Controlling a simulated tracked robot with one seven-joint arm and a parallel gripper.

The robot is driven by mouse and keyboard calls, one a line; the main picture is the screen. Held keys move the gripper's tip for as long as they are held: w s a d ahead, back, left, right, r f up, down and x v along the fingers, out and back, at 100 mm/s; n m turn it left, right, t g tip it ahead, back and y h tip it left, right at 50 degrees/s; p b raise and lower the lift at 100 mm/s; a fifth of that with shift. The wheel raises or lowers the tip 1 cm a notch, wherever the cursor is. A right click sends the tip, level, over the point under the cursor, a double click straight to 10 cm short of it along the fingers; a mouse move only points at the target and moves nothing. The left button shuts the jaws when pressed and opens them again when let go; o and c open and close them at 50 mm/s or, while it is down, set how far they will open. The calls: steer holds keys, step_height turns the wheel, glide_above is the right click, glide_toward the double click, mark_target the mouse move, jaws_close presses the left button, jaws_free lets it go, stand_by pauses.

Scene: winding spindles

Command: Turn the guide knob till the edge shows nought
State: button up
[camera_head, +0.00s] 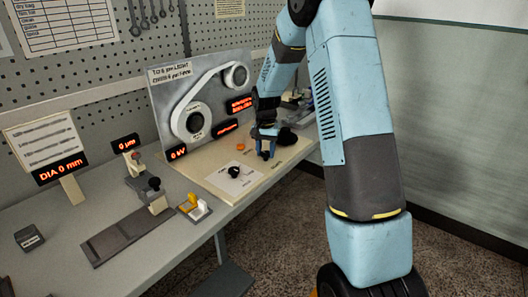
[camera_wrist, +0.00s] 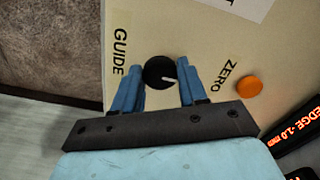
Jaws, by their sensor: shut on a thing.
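The guide knob (camera_wrist: 157,70) is round and black with a white pointer line, beside the label GUIDE (camera_wrist: 120,51) on a cream board. In the wrist view the pointer is toward the right finger. My gripper (camera_wrist: 160,82) has its blue fingers on both sides of the knob and is shut on it. In the head view my gripper (camera_head: 265,154) is down at the board's far part, and the knob cannot be made out clearly. The edge display (camera_wrist: 302,121) glows red and reads EDGE -1.0 mm.
An orange button (camera_wrist: 249,87) sits by the label ZERO (camera_wrist: 227,75), right of my fingers. In the head view another black knob (camera_head: 234,171) stands on a white card. An upright panel (camera_head: 205,98) with two reels and red displays stands behind the board.

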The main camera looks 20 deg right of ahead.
mark_target(266, 153)
steer(key=shift+d+r+n, duration=0.1)
steer(key=shift+n, duration=0.3)
steer(key=n, duration=0.3)
steer(key=shift+w, duration=0.1)
steer(key=shift+n, duration=1.8)
steer(key=o, duration=1.1)
steer(key=shift+c, duration=0.2)
step_height(266, 153, up, 14)
steer(key=shift+f, duration=0.2)
